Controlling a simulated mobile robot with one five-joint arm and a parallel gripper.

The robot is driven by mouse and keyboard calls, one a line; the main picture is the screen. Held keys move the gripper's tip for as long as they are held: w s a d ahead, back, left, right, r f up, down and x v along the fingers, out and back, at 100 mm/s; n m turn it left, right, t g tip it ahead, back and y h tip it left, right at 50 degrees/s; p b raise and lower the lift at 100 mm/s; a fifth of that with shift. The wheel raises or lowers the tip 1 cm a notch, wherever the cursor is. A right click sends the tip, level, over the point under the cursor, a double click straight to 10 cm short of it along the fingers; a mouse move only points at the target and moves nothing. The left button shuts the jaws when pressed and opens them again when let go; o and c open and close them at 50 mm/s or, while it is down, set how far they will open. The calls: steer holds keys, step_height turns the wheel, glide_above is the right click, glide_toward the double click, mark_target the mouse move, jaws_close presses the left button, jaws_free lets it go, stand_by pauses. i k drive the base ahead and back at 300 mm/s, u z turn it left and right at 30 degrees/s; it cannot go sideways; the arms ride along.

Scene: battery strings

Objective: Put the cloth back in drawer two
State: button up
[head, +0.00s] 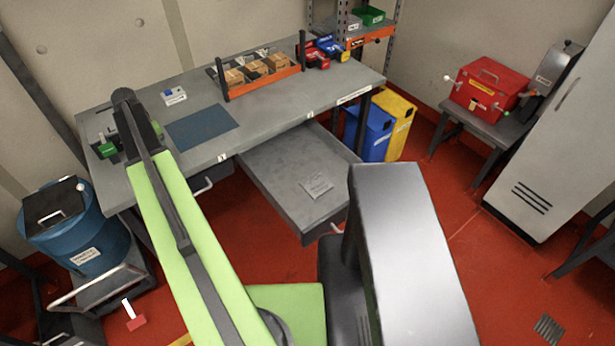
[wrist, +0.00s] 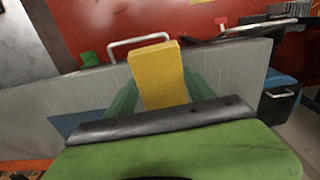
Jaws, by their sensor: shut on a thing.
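A yellow cloth (wrist: 157,75), folded into a block, shows in the wrist view between the green fingers of my gripper (wrist: 158,88). My gripper is shut on it. The cloth and gripper do not show in the head view. An open drawer (head: 275,180) stands pulled out from under the grey workbench in the head view. A small grey plate or label (head: 316,185) lies on its floor, and I see no cloth in it. Its number is too small to read with certainty.
The workbench (head: 260,120) carries a blue mat (head: 202,127) and an orange rack of boxes (head: 262,80). A blue drum (head: 75,225) stands left. Blue (head: 370,135) and yellow (head: 400,120) bins stand right of the open drawer.

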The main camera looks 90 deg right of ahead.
mark_target(334, 167)
steer(key=u, duration=0.05)
steer(key=k, duration=1.7)
steer(key=z, duration=0.55)
steer(key=i, duration=0.9)
